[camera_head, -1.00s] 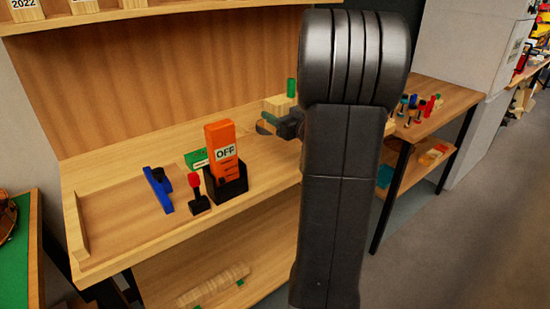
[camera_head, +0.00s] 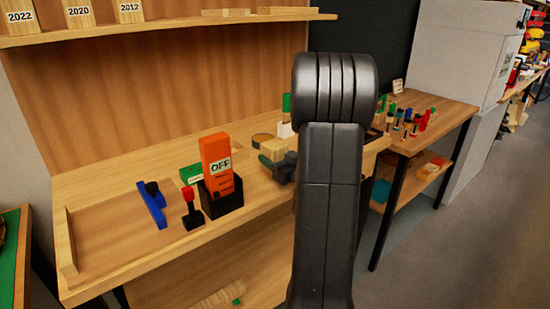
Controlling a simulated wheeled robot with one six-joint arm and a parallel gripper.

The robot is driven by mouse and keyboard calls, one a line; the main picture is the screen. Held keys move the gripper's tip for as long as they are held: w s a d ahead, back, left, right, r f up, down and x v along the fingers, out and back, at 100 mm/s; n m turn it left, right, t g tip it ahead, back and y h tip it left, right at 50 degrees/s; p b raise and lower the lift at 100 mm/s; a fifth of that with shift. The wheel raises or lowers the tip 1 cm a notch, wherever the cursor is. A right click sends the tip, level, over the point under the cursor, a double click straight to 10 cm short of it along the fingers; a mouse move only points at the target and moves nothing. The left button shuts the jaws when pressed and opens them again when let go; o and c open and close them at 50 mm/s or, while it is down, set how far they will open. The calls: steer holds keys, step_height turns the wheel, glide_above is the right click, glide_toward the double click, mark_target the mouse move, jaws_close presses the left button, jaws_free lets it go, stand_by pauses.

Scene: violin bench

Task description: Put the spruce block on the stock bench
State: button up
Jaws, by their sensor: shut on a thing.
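My gripper (camera_head: 278,168) is shut on a pale wooden block, the spruce block (camera_head: 273,148), over the right part of the long wooden bench (camera_head: 115,258). My arm hides part of the gripper and the bench's right part. I cannot tell whether the block touches the bench top. No label shows which surface is the stock bench; a smaller wooden table (camera_head: 455,112) stands at the right.
A green-and-white item (camera_head: 285,129) stands behind the block.

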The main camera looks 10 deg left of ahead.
steer(key=o, duration=1.1)
steer(key=shift+c, duration=0.2)
steer(key=shift+r, duration=0.15)
steer(key=v, duration=1.2)
